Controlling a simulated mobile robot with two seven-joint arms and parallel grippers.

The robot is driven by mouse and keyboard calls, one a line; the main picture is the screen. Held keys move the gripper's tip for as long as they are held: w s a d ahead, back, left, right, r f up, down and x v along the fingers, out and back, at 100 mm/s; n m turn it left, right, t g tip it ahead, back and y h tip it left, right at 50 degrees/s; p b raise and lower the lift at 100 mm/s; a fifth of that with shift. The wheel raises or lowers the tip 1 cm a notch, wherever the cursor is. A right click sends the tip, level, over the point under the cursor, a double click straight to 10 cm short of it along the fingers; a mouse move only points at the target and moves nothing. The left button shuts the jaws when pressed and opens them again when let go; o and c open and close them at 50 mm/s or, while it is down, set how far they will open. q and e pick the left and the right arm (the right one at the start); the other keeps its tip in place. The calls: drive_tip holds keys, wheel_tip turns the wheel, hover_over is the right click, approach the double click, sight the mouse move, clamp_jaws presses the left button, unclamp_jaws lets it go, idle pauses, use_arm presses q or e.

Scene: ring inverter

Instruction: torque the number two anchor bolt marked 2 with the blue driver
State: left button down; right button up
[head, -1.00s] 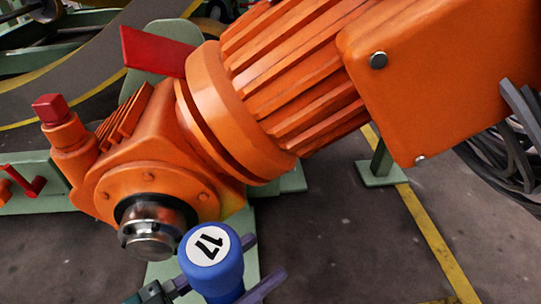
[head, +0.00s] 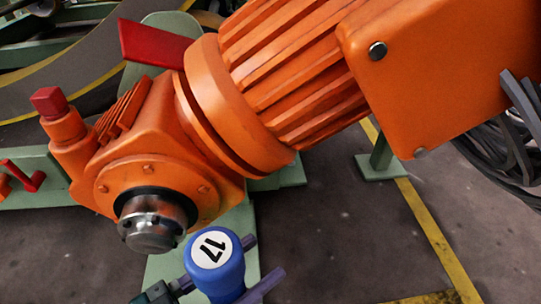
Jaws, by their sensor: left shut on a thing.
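The blue driver (head: 218,275) shows at the bottom of the head view, its round top up with a white label reading 17. My left gripper (head: 265,258) comes in from the lower left and is shut on the driver, one finger on each side of it. The driver's lower end is cut off by the picture edge. No anchor bolt marked 2 can be made out in this view. My right gripper is not in view.
A large orange motor with gearbox (head: 240,110) fills the upper middle, its metal shaft end (head: 152,225) close to the driver's upper left. A green base plate (head: 165,266) lies below. Black cables (head: 510,150) hang at right. The dark floor with a yellow line (head: 440,240) is clear at lower right.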

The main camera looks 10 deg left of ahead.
sight(227, 290)
use_arm(q)
drive_tip(key=shift+f, duration=1.05)
idle(0.9)
idle(1.0)
wheel_tip(227, 290, up, 3)
drive_tip(key=p, duration=0.2)
drive_tip(key=shift+a+r+p, duration=0.1)
drive_tip(key=shift+r+p, duration=0.05)
drive_tip(key=shift+p, duration=0.25)
drive_tip(key=shift+r+p, duration=0.8)
drive_tip(key=shift+r, duration=0.15)
